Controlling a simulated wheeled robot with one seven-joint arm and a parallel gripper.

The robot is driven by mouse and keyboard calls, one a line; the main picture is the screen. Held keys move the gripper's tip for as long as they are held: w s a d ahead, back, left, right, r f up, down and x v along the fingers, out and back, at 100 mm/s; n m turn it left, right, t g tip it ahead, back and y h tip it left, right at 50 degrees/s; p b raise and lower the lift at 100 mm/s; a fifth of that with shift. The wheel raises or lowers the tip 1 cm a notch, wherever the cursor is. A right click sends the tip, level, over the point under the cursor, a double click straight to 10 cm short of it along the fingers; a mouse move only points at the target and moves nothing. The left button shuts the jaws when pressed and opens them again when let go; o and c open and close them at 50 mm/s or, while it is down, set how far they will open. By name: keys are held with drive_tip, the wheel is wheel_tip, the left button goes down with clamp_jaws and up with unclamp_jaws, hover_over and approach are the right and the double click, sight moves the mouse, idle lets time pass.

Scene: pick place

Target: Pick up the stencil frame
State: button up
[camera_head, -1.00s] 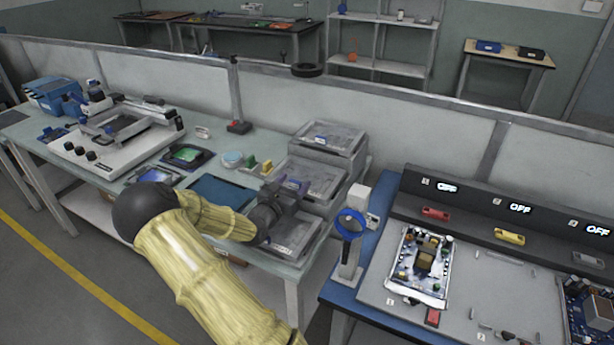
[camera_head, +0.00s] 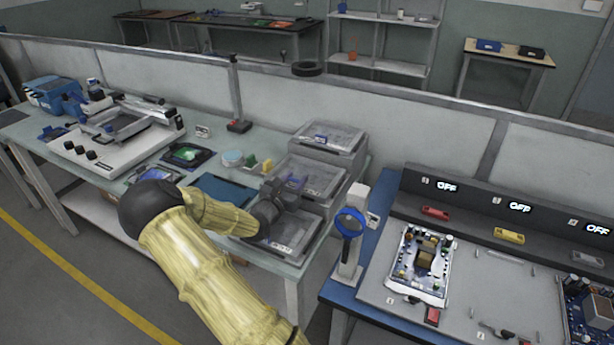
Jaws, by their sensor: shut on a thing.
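Grey stencil frames with dark, flat panels lie in a stepped grey rack at the right end of the pale green bench. The stencil frame (camera_head: 322,178) on the middle step is at my gripper (camera_head: 294,184). My gripper reaches in from the left and is shut on this frame's near edge. The wrist and fingers hide part of that edge, and I cannot tell whether the frame is lifted clear. Another frame (camera_head: 329,137) lies on the top step, and one (camera_head: 290,236) lies on the lowest step, below my gripper.
A white stencil printer (camera_head: 120,135) stands at the bench's left. A blue flat pad (camera_head: 222,190) and small containers (camera_head: 232,158) lie beside the rack. A blue ring on a stand (camera_head: 350,222) and a test bench with circuit boards (camera_head: 425,262) are to the right. A partition runs behind.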

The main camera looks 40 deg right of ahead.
wheel_tip(320, 180, up, 10)
drive_tip(key=shift+r, duration=0.1)
idle(0.5)
idle(0.4)
wheel_tip(320, 180, up, 10)
drive_tip(key=p, duration=1)
